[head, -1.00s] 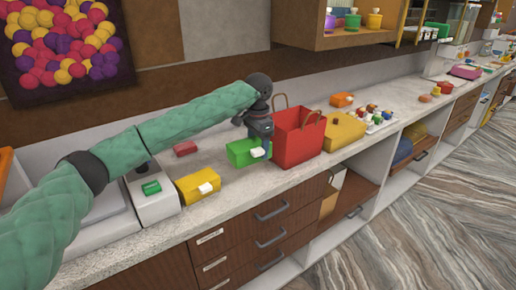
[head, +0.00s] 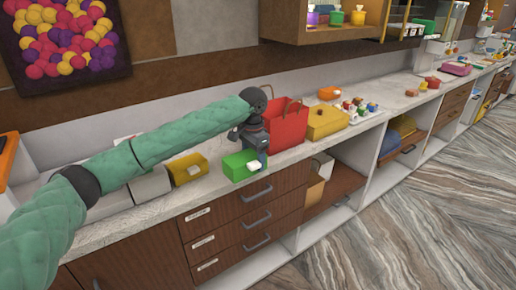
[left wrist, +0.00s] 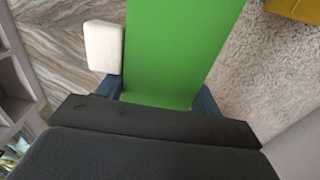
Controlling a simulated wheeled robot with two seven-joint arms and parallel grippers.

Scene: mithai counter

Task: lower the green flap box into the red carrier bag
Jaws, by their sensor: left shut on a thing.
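My right gripper is not in view.
A yellow box with a white tab (head: 187,169) lies left of the green box. A larger yellow box (head: 326,122) stands right of the bag, with small coloured items (head: 359,109) beyond it. A cabinet (head: 300,38) hangs above the counter. The counter front holds drawers (head: 240,212).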

